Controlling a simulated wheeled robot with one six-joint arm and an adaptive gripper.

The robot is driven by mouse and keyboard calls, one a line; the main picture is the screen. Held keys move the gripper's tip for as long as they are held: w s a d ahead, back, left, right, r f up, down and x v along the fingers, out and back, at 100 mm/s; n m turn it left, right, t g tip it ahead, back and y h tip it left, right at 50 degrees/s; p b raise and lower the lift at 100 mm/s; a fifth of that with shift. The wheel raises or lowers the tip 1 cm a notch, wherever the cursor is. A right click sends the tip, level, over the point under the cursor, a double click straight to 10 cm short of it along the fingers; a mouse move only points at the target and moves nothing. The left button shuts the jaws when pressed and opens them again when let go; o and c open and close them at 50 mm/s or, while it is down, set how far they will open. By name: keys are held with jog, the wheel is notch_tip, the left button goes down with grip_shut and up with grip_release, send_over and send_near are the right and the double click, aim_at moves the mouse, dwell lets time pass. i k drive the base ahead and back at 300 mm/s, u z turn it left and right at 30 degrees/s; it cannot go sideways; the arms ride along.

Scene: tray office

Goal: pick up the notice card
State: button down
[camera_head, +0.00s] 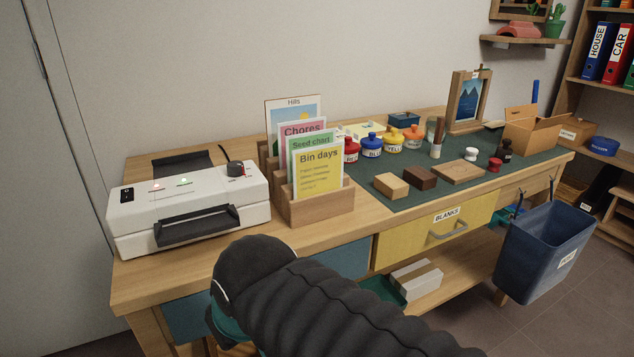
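No card in view is labelled "notice". A wooden stepped rack (318,211) on the desk holds several upright cards, one behind another. The front card is yellow and reads "Bin days" (318,172). Behind it are a green "Seed chart" card (310,144), a pink "Chores" card (299,130) and a picture card reading "Hills" (293,103). The rear cards are partly covered by those in front. My dark ribbed arm crosses the bottom of the picture in front of the desk; its gripper fingers do not show.
A white machine (187,202) with black trays stands left of the rack. Right of it, a green mat (440,194) carries paint jars, wooden blocks and stamps. An easel (468,100) stands behind. A yellow drawer (432,231) and a blue bin (549,249) are at the front.

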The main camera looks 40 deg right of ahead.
aim_at(318, 169)
jog(key=z, duration=1.15)
jog(key=k, duration=0.15)
jog(key=z, duration=0.55)
